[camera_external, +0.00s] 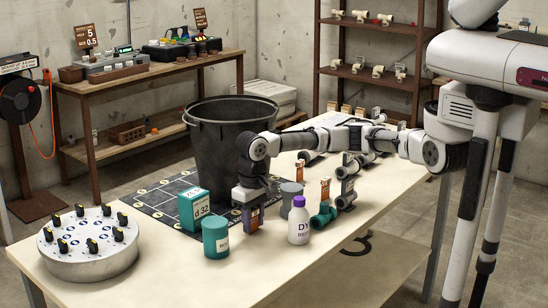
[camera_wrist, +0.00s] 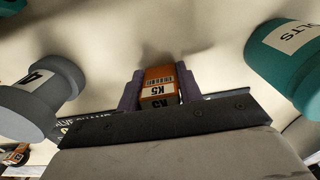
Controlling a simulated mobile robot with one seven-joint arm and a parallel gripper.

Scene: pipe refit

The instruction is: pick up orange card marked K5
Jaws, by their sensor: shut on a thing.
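The orange card marked K5 (camera_wrist: 160,76) sits between the two purple fingers of my gripper (camera_wrist: 159,88) in the wrist view, with its K5 label facing the camera. My gripper is shut on it. In the external view my gripper (camera_external: 252,214) points down at the near side of the table, and the card shows only as a small orange patch between the fingers. I cannot tell whether the card still touches the table.
A teal box (camera_external: 194,210) and a teal can (camera_external: 215,238) stand left of my gripper. A grey flanged part (camera_external: 291,195) and a white bottle with a purple cap (camera_external: 299,224) stand to the right. A black bin (camera_external: 215,140) stands behind on the table (camera_external: 170,272).

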